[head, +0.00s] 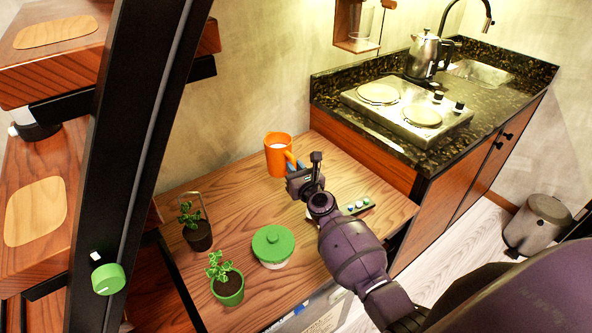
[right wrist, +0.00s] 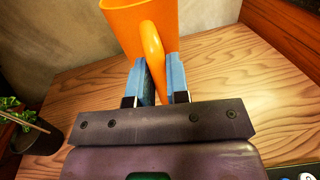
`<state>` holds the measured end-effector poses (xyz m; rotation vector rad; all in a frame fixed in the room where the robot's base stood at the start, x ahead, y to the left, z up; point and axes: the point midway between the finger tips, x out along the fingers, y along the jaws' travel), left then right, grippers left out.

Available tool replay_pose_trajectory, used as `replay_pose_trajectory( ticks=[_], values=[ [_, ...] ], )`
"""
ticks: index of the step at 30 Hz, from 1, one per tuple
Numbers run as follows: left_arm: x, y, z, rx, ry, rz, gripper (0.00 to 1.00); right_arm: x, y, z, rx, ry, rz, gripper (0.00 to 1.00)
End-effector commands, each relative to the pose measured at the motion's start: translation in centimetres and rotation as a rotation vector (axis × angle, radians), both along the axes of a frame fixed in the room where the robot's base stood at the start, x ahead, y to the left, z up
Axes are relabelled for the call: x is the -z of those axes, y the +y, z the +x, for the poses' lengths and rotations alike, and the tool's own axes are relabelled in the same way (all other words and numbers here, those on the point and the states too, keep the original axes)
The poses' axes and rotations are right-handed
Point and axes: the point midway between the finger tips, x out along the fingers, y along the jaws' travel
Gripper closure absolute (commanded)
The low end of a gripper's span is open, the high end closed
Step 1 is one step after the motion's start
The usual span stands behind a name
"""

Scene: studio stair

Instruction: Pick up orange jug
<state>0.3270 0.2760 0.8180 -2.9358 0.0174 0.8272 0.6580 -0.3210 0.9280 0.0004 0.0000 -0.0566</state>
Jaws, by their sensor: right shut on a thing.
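The orange jug (head: 278,156) is upright at the back of the wooden table, near the wall, in the head view. Its handle points toward my right gripper (head: 293,163). In the right wrist view the orange jug (right wrist: 138,28) fills the top middle, and the blue fingers of my right gripper (right wrist: 158,78) are shut on its handle, one on each side. I cannot tell whether the jug's base touches the table. My left gripper is not in view.
A green-lidded bowl (head: 273,246), a plant in a green pot (head: 227,285) and a plant in a dark pot (head: 197,234) stand on the table (head: 240,205). A panel with coloured buttons (head: 357,206) lies at right. The counter (head: 400,150) rises beyond the table's right end.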

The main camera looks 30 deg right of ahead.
Motion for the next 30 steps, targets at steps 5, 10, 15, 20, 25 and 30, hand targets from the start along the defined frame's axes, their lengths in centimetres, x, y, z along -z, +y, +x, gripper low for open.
replay_pose_trajectory(
  ticks=[5, 10, 15, 20, 25, 30],
  values=[
    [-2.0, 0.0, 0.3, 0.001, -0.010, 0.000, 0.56, -2.0, 0.0, 0.1, 0.001, -0.003, 0.001, 1.00],
    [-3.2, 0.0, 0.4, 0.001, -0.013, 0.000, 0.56, -3.1, 0.0, 0.0, 0.001, -0.003, 0.001, 1.00],
    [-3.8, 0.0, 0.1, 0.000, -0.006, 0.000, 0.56, -4.2, 0.0, 0.0, 0.001, -0.003, 0.001, 1.00],
    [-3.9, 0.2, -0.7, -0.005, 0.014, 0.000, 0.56, -5.0, 0.0, 0.0, 0.001, -0.002, 0.001, 1.00],
    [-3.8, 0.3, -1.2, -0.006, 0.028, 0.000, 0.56, -6.1, 0.1, 0.1, 0.000, -0.005, 0.003, 1.00],
    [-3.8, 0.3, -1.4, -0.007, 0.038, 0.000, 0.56, -6.7, 0.1, 0.1, 0.000, -0.005, 0.002, 1.00]
  ],
)
